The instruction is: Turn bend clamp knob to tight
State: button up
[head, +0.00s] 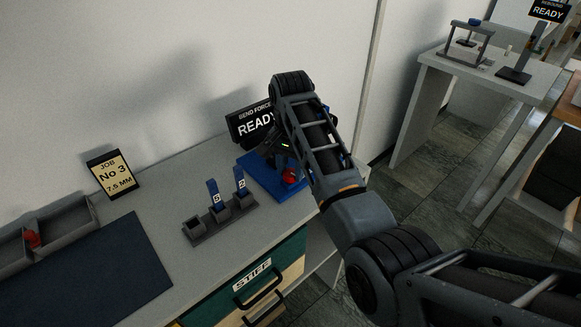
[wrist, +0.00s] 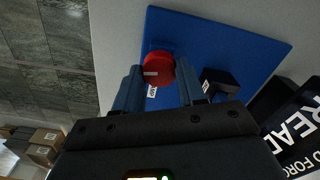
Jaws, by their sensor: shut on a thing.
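The red clamp knob (wrist: 158,68) sits on the blue base (wrist: 225,42) of the bend press, with a white mark on its face. In the wrist view my gripper (wrist: 159,78) has a finger on each side of the knob and is shut on it. In the head view the knob (head: 290,176) shows as a small red spot beside my arm, on the blue base (head: 262,172). A small white label (wrist: 152,91) lies by the knob, partly hidden, and I cannot read it fully. My arm hides much of the press in the head view.
A "BEND FORCE READY" screen (head: 252,124) stands behind the press. A rack (head: 212,227) with blue strips, a job card (head: 113,174) and a grey bin (head: 62,232) share the bench. A "STIFF" drawer (head: 254,277) is below. Another table (head: 490,70) stands at the far right.

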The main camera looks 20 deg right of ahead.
aim_at(290, 171)
jog(key=shift+r+m, duration=0.1)
jog(key=shift+m, duration=0.4)
jog(key=o, duration=1.1)
jog(key=shift+c, duration=0.2)
notch_tip(290, 171, up, 6)
jog(key=shift+w+a+r, duration=0.1)
jog(key=shift+w+r, duration=0.05)
jog(key=shift+r, duration=0.7)
